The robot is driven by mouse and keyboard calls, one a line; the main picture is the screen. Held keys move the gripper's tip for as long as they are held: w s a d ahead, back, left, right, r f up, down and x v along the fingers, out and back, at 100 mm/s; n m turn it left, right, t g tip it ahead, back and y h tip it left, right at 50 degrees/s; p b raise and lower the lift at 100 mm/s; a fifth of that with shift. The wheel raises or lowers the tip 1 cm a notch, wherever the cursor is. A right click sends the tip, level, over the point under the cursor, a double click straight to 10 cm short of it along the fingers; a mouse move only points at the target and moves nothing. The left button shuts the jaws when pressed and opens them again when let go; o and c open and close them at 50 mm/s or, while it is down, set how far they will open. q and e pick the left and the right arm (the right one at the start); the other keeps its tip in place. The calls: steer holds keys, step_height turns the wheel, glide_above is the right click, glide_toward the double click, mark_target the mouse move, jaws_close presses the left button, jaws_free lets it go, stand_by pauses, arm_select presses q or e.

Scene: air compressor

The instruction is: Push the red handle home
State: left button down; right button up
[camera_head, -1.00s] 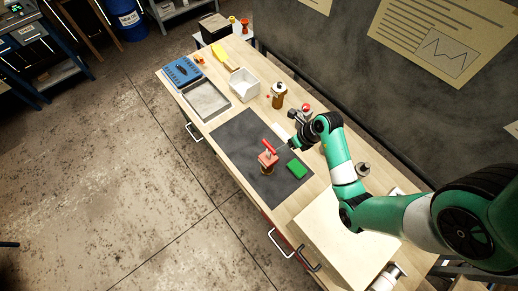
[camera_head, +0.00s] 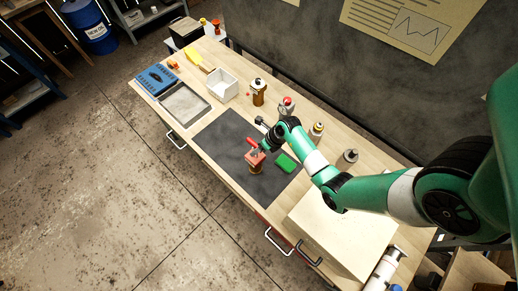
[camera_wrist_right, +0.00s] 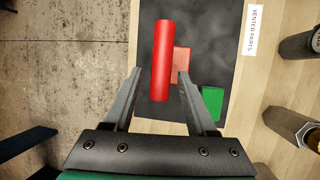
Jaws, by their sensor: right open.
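The red handle (camera_head: 252,145) is a bar on top of a reddish block with a brownish base (camera_head: 256,161), which stands on the dark mat (camera_head: 222,141). In the right wrist view the red handle (camera_wrist_right: 161,55) is a bright red cylinder, with the paler red block (camera_wrist_right: 181,62) partly hidden behind it. My right gripper (camera_head: 261,147) is close beside the handle. In the right wrist view its fingers (camera_wrist_right: 158,77) are apart, with the handle's near end showing between them; I cannot tell whether they touch it. My left gripper is not in view.
A green block (camera_head: 286,163) lies on the mat right of the handle. A grey tray (camera_head: 184,104), white bin (camera_head: 222,85) and brown bottle (camera_head: 258,92) stand farther back. Several cans stand along the wall side. The mat's left part is clear.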

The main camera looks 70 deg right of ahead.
steer(key=shift+c, duration=0.4)
jaws_close()
stand_by(0.9)
